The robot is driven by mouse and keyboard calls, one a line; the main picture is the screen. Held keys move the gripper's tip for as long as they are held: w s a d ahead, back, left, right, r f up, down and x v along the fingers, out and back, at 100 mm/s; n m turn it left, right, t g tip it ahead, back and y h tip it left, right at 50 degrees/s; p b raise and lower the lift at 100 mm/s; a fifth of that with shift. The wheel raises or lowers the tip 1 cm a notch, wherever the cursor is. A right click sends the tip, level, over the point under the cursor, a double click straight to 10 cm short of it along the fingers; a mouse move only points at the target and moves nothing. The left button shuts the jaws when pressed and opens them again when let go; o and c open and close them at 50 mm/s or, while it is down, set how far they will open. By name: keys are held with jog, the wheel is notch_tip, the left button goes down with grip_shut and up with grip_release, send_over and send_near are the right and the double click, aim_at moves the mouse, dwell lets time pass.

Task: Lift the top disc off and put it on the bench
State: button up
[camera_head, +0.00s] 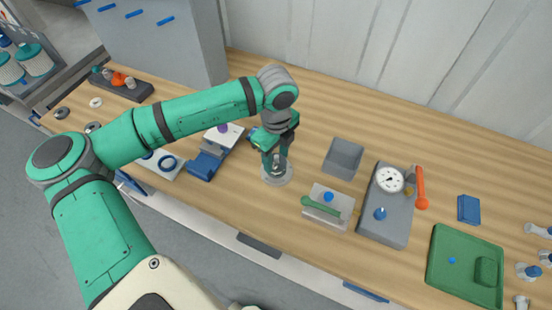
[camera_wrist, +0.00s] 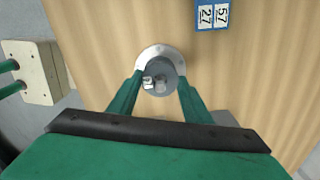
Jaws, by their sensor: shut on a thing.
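A round vessel with a pale, clear base (camera_head: 279,180) stands on the wooden bench (camera_head: 235,205) near its front middle. Its rim also shows as a white ring in the wrist view (camera_wrist: 150,50). A grey disc (camera_wrist: 168,72) with small metal fittings on top lies over that ring. My gripper (camera_head: 276,158) points down over the vessel. In the wrist view its two green fingers (camera_wrist: 159,80) close on the disc from both sides. I cannot tell whether the disc touches the vessel or is clear of it. The vessel's inside is hidden.
A blue and grey device (camera_head: 205,163) stands left. Bare bench lies in front and behind.

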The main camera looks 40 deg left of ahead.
notch_tip(320, 180, up, 13)
jog(key=shift+f, duration=0.15)
dwell(0.7)
jog(key=shift+w, duration=0.1)
